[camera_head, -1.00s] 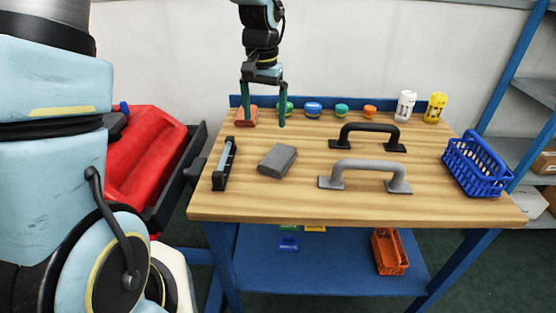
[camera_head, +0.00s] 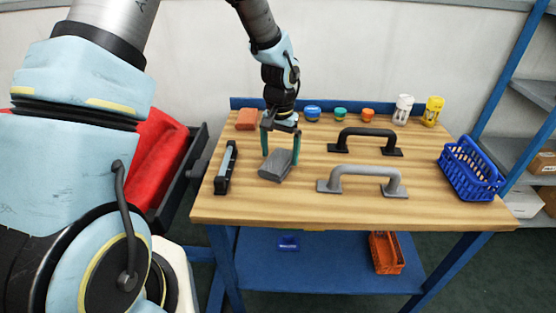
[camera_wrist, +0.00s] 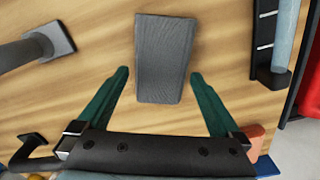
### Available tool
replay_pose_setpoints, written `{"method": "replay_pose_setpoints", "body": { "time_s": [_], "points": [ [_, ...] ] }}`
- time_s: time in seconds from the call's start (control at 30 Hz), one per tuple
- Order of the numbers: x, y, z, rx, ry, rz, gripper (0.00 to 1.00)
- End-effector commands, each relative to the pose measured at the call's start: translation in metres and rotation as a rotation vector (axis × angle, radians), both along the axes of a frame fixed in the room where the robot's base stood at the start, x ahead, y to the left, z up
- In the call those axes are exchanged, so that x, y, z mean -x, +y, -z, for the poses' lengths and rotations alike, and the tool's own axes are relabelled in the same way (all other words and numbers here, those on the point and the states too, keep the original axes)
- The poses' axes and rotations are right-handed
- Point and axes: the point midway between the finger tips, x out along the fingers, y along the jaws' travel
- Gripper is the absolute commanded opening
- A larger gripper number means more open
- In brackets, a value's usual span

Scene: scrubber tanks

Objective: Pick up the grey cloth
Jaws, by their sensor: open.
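The grey cloth (camera_head: 276,166) is a folded dark grey block lying flat on the wooden table top (camera_head: 230,205), left of the middle. In the wrist view the cloth (camera_wrist: 164,58) lies ahead of my fingers, its near end just reaching between the tip ends. My gripper (camera_head: 280,157) is open and empty, with its green fingers at the far side of the cloth. In the wrist view my gripper (camera_wrist: 158,72) has one finger on either side of the cloth's line, with a gap on both sides. Whether the fingertips touch the table cannot be told.
A black squeegee-like tool (camera_head: 225,168) lies left of the cloth. A black handle (camera_head: 366,142) and a grey handle (camera_head: 363,181) stand to the right. An orange sponge-like block (camera_head: 246,119) and small round containers (camera_head: 340,114) line the back. A blue basket (camera_head: 470,171) stands far right.

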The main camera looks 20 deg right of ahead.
Motion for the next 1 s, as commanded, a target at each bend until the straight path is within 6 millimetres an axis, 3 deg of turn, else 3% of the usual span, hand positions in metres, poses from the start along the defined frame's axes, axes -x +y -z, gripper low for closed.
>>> {"method": "replay_pose_setpoints", "body": {
  "time_s": [0.3, 1.0],
  "points": [
    [-0.0002, -0.0001, 0.0059, 0.001, -0.001, -0.001, 1.0],
    [-0.0003, -0.0001, 0.0054, 0.001, -0.001, -0.001, 0.24]
  ]
}}
